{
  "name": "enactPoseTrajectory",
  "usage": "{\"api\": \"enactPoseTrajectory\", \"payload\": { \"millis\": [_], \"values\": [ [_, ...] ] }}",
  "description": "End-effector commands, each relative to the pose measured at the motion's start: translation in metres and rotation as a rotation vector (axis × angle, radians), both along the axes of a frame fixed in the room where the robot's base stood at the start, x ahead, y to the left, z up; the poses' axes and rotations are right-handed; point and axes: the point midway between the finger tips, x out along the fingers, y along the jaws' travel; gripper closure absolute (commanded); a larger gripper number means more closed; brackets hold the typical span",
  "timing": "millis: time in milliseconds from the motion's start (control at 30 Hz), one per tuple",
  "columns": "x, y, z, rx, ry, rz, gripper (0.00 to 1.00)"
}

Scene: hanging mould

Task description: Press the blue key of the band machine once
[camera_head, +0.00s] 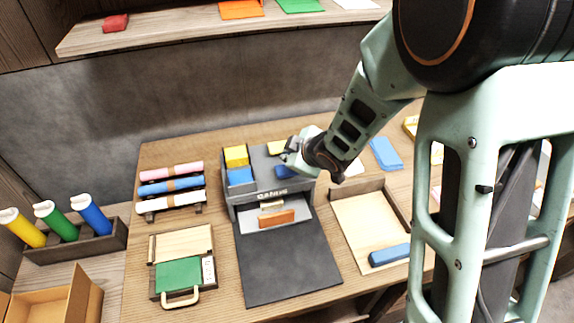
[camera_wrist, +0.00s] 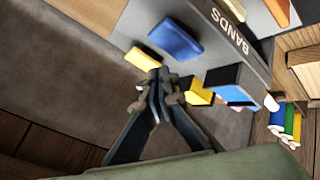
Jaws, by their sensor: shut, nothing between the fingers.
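The band machine (camera_head: 270,192) is a dark grey box marked BANDS on the wooden table. Its blue key (camera_head: 284,173) is on the top at the right and partly hidden by my gripper; it shows whole in the wrist view (camera_wrist: 176,40). A yellow key (camera_head: 276,147) sits behind it, also in the wrist view (camera_wrist: 140,59). My gripper (camera_head: 291,157) is shut and empty over the machine's top. In the wrist view its fingertips (camera_wrist: 158,74) appear beside the yellow key, apart from the blue key. Their exact height above the top is unclear.
Blue (camera_head: 240,176) and yellow (camera_head: 236,156) stacks fill the machine's left bay. An orange piece (camera_head: 277,217) lies at its front, above a black mat (camera_head: 287,266). A wooden tray (camera_head: 362,229) is at right, rolls (camera_head: 171,187) at left. A shelf (camera_head: 190,30) runs behind.

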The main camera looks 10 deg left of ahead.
Motion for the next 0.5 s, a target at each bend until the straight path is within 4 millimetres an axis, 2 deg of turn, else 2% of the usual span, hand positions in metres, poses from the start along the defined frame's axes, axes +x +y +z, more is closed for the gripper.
{"api": "enactPoseTrajectory", "payload": {
  "millis": [33,233,500],
  "values": [
    [0.0,0.0,0.011,0.0,-0.001,-0.001,1.0],
    [0.0,0.0,0.03,0.001,-0.001,-0.001,1.0],
    [0.0,0.0,0.032,0.0,0.0,0.0,1.0]
  ]
}}
